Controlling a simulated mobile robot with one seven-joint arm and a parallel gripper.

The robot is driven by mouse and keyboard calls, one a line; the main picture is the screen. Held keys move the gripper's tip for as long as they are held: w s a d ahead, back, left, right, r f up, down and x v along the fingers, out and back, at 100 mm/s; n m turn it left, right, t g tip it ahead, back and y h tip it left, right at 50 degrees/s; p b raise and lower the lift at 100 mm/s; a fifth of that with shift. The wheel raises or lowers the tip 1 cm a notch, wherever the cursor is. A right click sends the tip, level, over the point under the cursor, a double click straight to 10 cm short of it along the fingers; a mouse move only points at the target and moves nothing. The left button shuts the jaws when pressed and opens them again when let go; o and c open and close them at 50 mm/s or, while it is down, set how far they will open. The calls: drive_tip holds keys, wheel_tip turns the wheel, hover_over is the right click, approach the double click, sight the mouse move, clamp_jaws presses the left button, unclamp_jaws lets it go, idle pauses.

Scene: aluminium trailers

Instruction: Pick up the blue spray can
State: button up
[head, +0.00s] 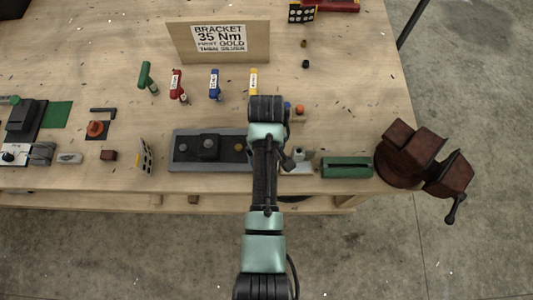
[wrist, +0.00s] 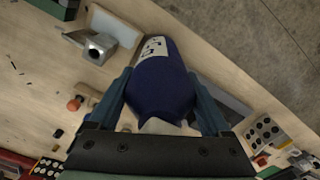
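In the wrist view the blue spray can (wrist: 160,85) is dark blue with a white printed label and a pale top facing the camera. My gripper (wrist: 161,75) has one finger on each side of the can's body. I see no clear gap between the fingers and the can, but I cannot tell whether they press on it. The can's base is hard to make out. In the head view my gripper (head: 268,104) is over the middle of the workbench, and my arm hides the can.
A grey fixture tray (head: 180,165) lies left of my arm. To the right are a green block (head: 347,167) and a brown vise (head: 410,155). Several coloured-handled tools, including a blue one (head: 215,85), stand behind. A sign (head: 220,55) stands at the back.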

clamp_jaws()
drive_tip(key=shift+r, duration=0.1)
